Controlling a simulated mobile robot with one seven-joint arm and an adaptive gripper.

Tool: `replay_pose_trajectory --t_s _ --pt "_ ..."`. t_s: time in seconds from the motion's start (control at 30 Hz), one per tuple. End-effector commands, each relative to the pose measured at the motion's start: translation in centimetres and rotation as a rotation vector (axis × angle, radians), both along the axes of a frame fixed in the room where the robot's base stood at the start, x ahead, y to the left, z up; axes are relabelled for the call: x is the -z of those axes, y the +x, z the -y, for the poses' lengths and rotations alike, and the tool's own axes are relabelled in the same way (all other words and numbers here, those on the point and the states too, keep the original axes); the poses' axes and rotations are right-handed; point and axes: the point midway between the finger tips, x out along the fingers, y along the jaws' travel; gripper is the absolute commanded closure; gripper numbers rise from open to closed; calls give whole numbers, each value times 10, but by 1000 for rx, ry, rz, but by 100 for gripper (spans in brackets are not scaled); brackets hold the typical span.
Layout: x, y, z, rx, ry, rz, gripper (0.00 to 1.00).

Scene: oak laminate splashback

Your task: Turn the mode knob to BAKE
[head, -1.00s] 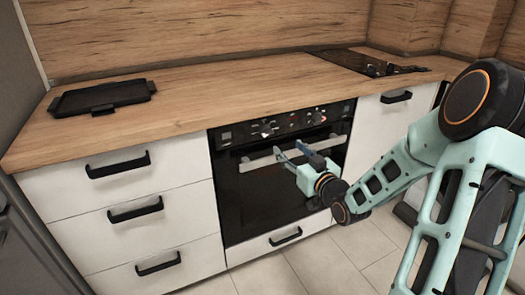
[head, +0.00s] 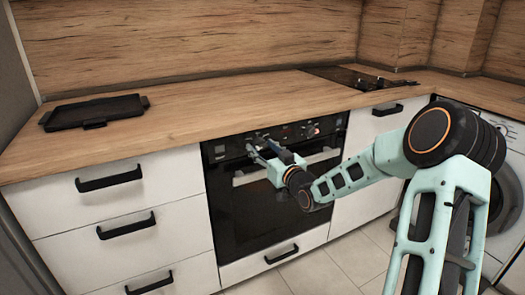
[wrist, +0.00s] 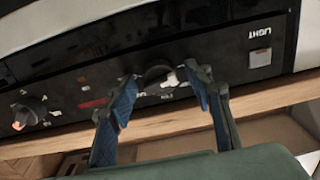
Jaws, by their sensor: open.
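The oven's control panel (head: 228,145) has two dark round knobs. The left knob (head: 258,138) in the head view is partly behind my fingers. My gripper (head: 262,150) is open in front of the panel there. In the wrist view, my gripper (wrist: 162,82) has one blue-padded finger on each side of a dark knob (wrist: 162,74). I cannot tell whether the fingers touch it. The other knob (wrist: 30,113) is at the left there, and the right knob (head: 311,131) shows in the head view. The mode markings, including BAKE, are too small to read.
A LIGHT button (wrist: 260,58) is at the right of the wrist view. The oven handle (head: 246,178) runs below the panel, close under my gripper. The wooden counter (head: 190,110) overhangs above. A black tray (head: 95,112) and a hob (head: 360,78) lie on it.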

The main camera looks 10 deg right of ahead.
Motion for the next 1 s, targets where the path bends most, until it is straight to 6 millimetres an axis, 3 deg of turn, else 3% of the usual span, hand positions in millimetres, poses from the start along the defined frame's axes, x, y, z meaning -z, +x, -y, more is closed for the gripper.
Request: replay_pose_trajectory --t_s 0.27,0.67,1.0 --pt "0 1 0 0 0 -1 53" --pt "0 1 0 0 0 -1 95" --pt "-1 1 0 0 55 -19 95"
